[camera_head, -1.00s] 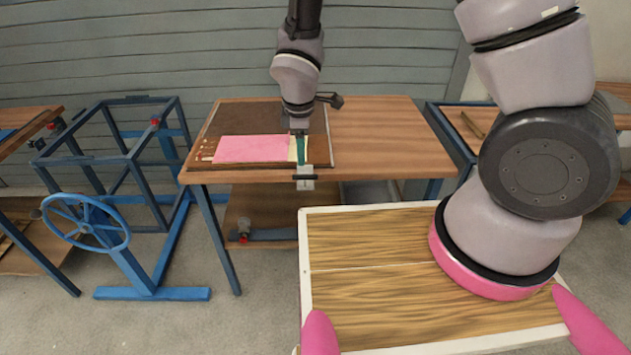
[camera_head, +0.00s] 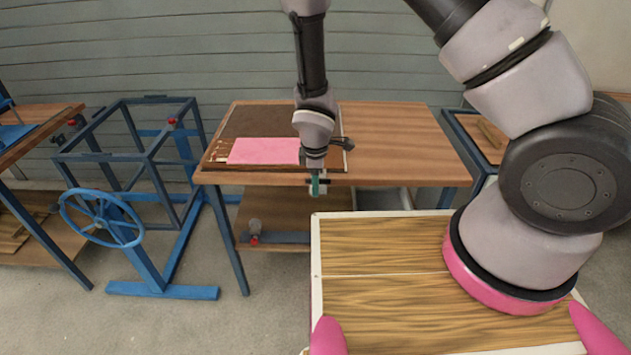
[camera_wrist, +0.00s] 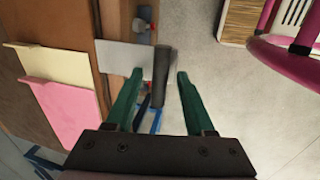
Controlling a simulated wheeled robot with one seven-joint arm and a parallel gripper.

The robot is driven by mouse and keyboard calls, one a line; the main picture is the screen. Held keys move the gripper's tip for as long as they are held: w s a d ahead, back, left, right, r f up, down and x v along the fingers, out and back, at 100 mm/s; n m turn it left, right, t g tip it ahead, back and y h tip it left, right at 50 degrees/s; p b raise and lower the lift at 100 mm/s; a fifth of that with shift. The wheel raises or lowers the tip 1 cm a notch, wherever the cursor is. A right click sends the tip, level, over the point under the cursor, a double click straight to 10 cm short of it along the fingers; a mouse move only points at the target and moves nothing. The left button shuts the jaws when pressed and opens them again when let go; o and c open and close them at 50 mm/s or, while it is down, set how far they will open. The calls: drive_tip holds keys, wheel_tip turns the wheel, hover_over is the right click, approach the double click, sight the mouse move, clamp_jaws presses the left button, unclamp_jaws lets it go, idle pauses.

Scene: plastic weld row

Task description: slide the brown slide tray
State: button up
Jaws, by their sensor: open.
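The brown slide tray (camera_head: 262,121) is a flat dark brown panel on the left part of the wooden table, with a pink sheet (camera_head: 263,151) on it. A grey plate (camera_wrist: 122,57) with a dark bar handle (camera_wrist: 162,76) shows at its front edge in the wrist view. My gripper (camera_head: 316,187) is at the table's front edge and hides most of the handle in the head view. In the wrist view the green fingers of my gripper (camera_wrist: 160,78) are apart, with the handle between them. I cannot tell whether either finger touches it.
The wooden tabletop (camera_head: 395,140) is bare right of the tray. A blue frame with a handwheel (camera_head: 102,218) stands to the left. A cream sheet (camera_wrist: 60,65) lies beside the pink one. Grey floor is open in front of the table.

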clamp_jaws()
idle(1.4)
